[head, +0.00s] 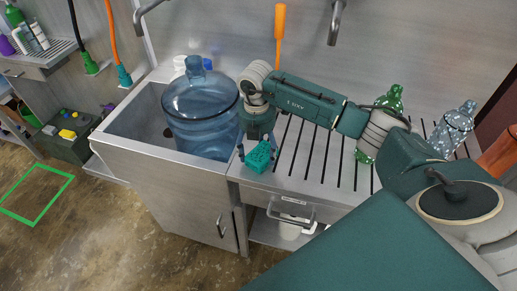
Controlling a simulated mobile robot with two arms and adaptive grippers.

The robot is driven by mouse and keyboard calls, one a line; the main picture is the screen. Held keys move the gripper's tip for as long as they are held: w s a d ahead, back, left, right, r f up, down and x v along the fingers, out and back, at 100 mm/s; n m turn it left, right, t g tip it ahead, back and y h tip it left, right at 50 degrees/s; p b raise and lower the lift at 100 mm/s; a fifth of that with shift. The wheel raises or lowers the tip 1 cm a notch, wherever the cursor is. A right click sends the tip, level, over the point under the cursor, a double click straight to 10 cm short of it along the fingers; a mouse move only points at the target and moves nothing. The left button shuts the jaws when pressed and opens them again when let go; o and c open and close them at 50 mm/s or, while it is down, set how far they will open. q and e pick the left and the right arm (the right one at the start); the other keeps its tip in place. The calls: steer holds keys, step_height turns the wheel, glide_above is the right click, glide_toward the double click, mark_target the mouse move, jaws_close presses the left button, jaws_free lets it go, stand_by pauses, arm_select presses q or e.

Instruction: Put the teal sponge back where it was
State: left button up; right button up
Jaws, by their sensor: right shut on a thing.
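The teal sponge (258,158) is at the left front end of the slatted steel counter, just right of the sink. My right gripper (256,148) points down and is shut on the sponge, with a finger on each side of it. I cannot tell whether the sponge touches the counter or is held slightly above it. My left gripper is not in view.
A large blue water jug (202,110) stands in the sink (125,118), close left of my right gripper. Green (366,152) and clear (452,130) bottles stand on the slatted counter (310,178) at right. An orange-handled tool (279,35) is behind my arm.

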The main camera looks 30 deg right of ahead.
mark_target(257, 151)
steer(key=o, duration=1)
steer(key=shift+o, duration=0.2)
steer(key=shift+r, duration=0.15)
steer(key=shift+w+r, duration=0.1)
steer(key=shift+r, duration=0.2)
step_height(257, 151, up, 11)
steer(key=b, duration=0.3)
steer(key=shift+a+b, duration=0.2)
steer(key=shift+b, duration=0.2)
